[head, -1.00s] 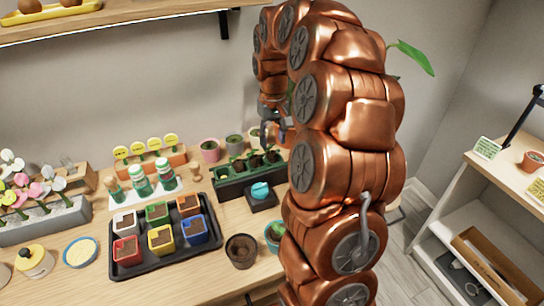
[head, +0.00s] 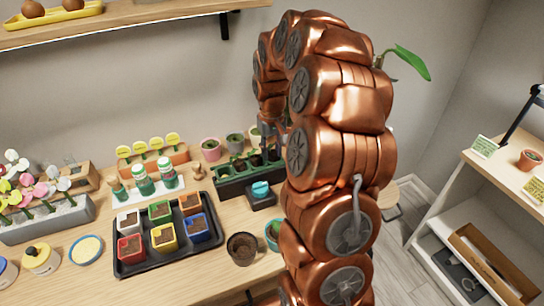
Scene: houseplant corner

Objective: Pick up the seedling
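Small green seedlings stand in a dark green planter tray (head: 236,184) at the back of the wooden table. One seedling (head: 237,163) shows near the tray's left part, and another (head: 254,159) is to its right. My gripper (head: 270,150) points down over the right part of the tray, partly hidden behind my copper arm. I cannot tell whether its fingers are open or touch a seedling.
A black tray (head: 128,266) with several coloured pots stands left of the planter. A brown pot (head: 242,248) and a dark box with a turquoise top (head: 262,190) are near my arm. Bottles (head: 142,181) and small pots (head: 211,149) stand at the back. A shelf (head: 150,22) hangs above.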

